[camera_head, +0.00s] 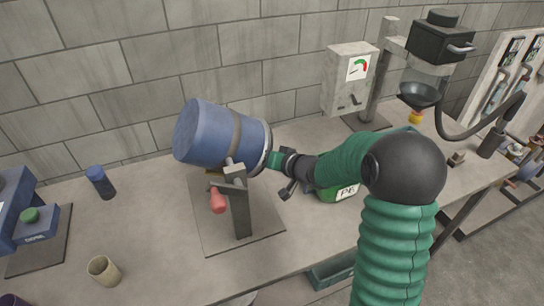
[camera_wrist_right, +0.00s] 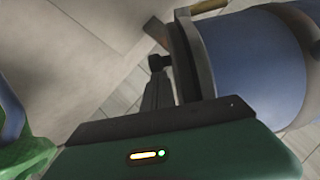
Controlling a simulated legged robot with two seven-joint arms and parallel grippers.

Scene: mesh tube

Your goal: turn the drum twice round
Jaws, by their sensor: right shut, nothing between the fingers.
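The blue drum (camera_head: 205,135) lies tilted in a grey stand on the bench, with a grey band round its middle and a pale rim at its right end. A red handle (camera_head: 218,200) hangs at the front of the stand (camera_head: 238,205). My right gripper (camera_head: 274,161) is at the drum's right end, close to the rim; whether it touches cannot be told. It is shut with nothing between its fingers. In the right wrist view the blue drum (camera_wrist_right: 250,65) fills the upper right, beyond the green gripper housing. My left gripper is not in view.
A green container (camera_head: 338,192) is behind my right arm. A gauge box (camera_head: 350,80) and a funnel (camera_head: 420,95) stand at the back right.

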